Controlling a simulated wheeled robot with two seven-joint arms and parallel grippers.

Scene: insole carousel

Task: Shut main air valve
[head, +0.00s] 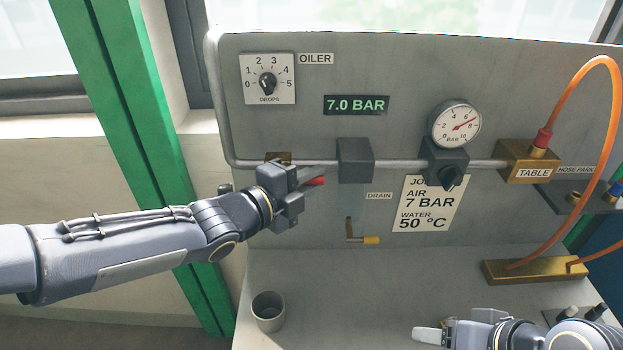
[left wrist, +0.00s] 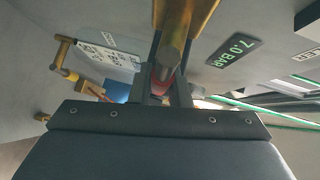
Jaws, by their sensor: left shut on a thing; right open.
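The main air valve has a brass body (head: 278,157) on the pipe at the left of the grey panel, partly hidden behind my left gripper. Its red lever (head: 315,182) sticks out to the right of the fingers, roughly along the pipe. My left gripper (head: 301,183) is shut on this lever. In the left wrist view the red lever (left wrist: 163,84) sits between the two fingers, with the brass valve body (left wrist: 186,20) just beyond. My right gripper (head: 428,334) is open and low at the bottom edge, away from the valve.
The display (head: 356,105) reads 7.0 BAR. A round gauge (head: 455,124) sits above a dark regulator (head: 444,165). A drain tap (head: 361,238) hangs below the pipe. A grey cup (head: 268,311) stands on the bench. An orange hose (head: 615,120) loops at the right.

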